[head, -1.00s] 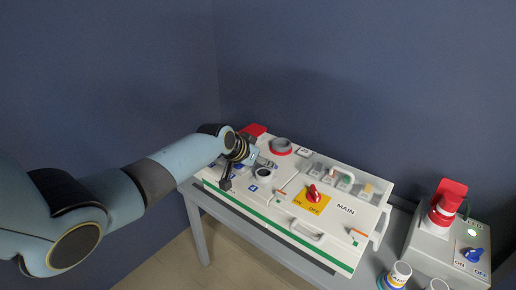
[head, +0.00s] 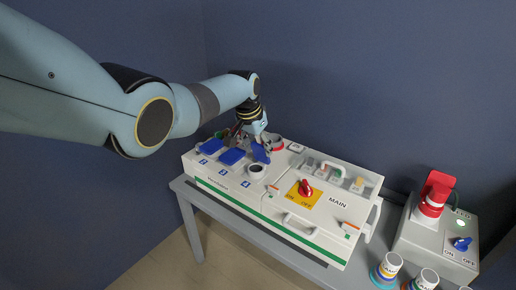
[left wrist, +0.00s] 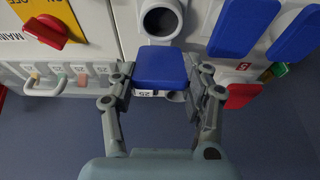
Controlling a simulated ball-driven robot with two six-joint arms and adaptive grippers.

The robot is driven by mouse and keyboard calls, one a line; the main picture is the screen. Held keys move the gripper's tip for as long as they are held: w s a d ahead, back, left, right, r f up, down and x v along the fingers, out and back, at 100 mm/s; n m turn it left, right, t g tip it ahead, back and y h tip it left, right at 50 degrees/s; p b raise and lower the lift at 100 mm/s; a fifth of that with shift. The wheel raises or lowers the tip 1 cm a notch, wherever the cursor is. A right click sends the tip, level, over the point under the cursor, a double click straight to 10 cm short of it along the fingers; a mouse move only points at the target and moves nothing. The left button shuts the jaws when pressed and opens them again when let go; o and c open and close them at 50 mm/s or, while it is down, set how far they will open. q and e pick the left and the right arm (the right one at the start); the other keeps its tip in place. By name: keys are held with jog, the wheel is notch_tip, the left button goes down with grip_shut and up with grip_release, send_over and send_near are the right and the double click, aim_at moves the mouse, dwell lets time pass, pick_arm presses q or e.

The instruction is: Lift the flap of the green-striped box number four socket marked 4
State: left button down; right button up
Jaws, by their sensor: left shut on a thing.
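The white box (head: 215,182) with the green stripe lies on the grey table. Its socket marked 4 (head: 257,172) shows an uncovered dark round opening, also seen in the left wrist view (left wrist: 160,20). Its blue flap (head: 261,152) stands raised behind the opening. My left gripper (left wrist: 160,78) has one finger on each side of this flap and is shut on it; in the head view it comes down from behind the flap. The flaps of sockets 2 (head: 211,146) and 3 (head: 232,156) are down. My right gripper is not in view.
A red main switch (head: 305,188) on a yellow plate and a clear cover (head: 335,172) are right of the socket. A grey box with a red plug (head: 433,200) and blue switch stands further right. Tape rolls (head: 387,268) stand at the front right.

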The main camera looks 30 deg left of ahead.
pick_arm(q)
jog(key=c, duration=0.6)
grip_release()
jog(key=shift+f, duration=0.1)
jog(key=v, duration=1.2)
